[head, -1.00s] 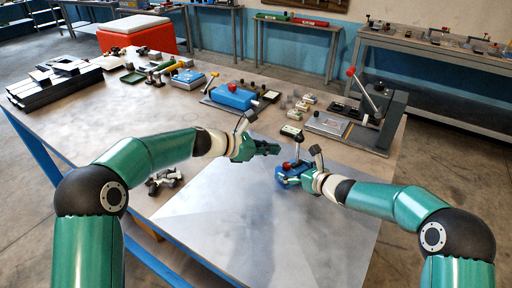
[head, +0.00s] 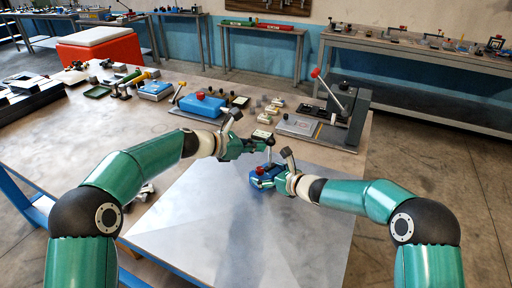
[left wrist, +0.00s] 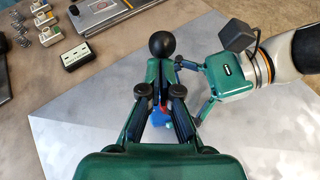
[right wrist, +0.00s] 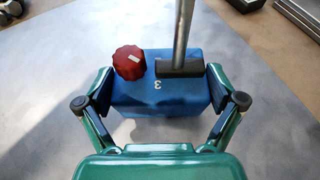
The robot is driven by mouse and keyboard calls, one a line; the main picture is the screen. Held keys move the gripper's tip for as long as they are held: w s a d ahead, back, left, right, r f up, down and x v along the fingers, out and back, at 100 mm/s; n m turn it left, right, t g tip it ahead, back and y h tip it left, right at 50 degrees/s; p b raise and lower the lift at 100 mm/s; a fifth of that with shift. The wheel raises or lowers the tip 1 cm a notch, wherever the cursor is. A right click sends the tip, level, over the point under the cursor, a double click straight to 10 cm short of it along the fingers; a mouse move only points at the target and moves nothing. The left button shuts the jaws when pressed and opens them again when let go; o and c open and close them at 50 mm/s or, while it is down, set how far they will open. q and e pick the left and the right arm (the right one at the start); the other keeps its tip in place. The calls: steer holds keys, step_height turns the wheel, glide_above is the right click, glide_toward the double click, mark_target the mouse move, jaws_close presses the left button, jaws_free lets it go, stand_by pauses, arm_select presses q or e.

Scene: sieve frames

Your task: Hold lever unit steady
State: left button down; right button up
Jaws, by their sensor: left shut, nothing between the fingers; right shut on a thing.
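The lever unit (head: 262,180) is a blue block on the grey sheet, with a red knob and a metal lever. My right gripper (head: 275,177) is shut on it. In the right wrist view its fingers press on both sides of the blue block (right wrist: 160,98), beside the red knob (right wrist: 129,62) and the lever (right wrist: 183,35). My left gripper (head: 264,146) is shut and empty, just above the unit, near the lever. In the left wrist view its fingers (left wrist: 163,90) sit by the black ball (left wrist: 163,45); the unit below is mostly hidden.
Behind the sheet stand a grey press with a red-tipped lever (head: 345,108), a blue box (head: 202,107) and several small parts. The front of the sheet (head: 290,250) is clear.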

mark_target(267, 140)
arm_select(q)
steer(key=shift+w+d+r, duration=0.3)
steer(key=shift+w+d, duration=0.55)
steer(key=shift+d, duration=0.1)
steer(key=shift+w+d+r, duration=0.25)
steer(key=shift+w+d, duration=0.6)
steer(key=shift+d, duration=0.1)
steer(key=shift+s+a+f, duration=0.1)
steer(key=shift+s+a, duration=0.05)
steer(key=shift+s+a+f, duration=0.25)
steer(key=shift+s+a, duration=0.1)
steer(key=shift+a, duration=0.05)
steer(key=shift+a, duration=0.15)
